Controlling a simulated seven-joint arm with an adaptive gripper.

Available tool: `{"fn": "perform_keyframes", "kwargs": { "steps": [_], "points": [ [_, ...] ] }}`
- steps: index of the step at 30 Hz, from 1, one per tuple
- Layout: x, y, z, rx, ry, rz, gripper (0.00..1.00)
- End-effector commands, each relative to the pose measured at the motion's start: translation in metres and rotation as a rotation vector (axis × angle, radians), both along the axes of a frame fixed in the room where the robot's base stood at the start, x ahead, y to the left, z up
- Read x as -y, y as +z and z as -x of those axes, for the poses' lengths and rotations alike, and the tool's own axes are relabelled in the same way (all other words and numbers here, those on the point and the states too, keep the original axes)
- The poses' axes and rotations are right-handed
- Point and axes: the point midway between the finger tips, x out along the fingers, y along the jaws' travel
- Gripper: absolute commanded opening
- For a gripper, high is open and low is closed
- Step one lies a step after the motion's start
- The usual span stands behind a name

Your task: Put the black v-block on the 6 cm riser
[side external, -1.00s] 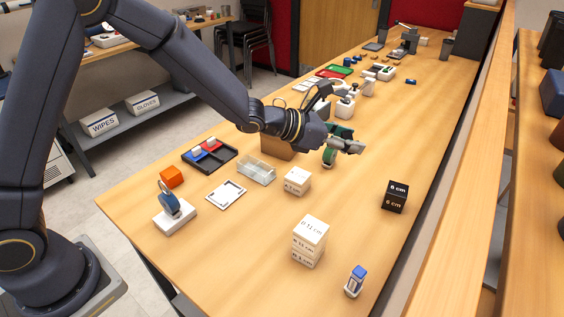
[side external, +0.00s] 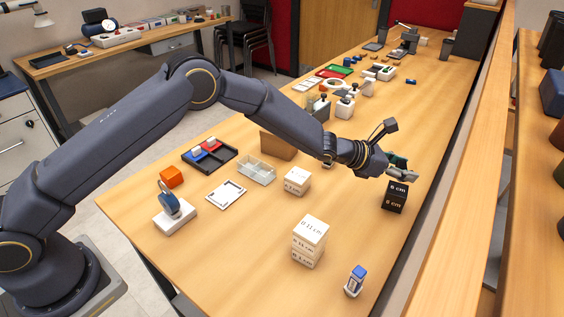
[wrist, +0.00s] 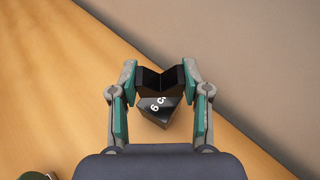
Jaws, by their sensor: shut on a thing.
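The black v-block (wrist: 161,78) is between the two fingers of my gripper (wrist: 160,95) in the wrist view, with its V groove facing the camera. My gripper is shut on it. In the side view my gripper (side external: 402,172) is just above the black 6 cm riser (side external: 395,198), and the v-block is mostly hidden by the fingers. The riser also shows in the wrist view (wrist: 158,112), partly behind the v-block and turned at an angle to it. I cannot tell whether the v-block touches the riser's top.
The riser stands near the table's right edge (wrist: 205,98). White labelled blocks (side external: 309,242) and a small blue-capped bottle (side external: 355,281) stand nearer the front. A white cube (side external: 297,181) is to the left. The table around the riser is clear.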

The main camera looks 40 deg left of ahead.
Motion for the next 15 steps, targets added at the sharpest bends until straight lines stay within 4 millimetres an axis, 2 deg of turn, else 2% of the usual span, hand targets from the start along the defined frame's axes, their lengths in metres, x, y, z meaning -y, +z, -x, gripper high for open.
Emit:
{"fn": "perform_keyframes", "kwargs": {
  "steps": [4, 9, 15],
  "points": [
    [0.003, -0.009, -0.006, 0.0, 0.001, 0.001, 0.07],
    [0.003, -0.035, -0.006, -0.002, 0.001, 0.001, 0.07],
    [0.003, -0.037, -0.006, 0.001, 0.0, 0.001, 0.07]
  ]
}}
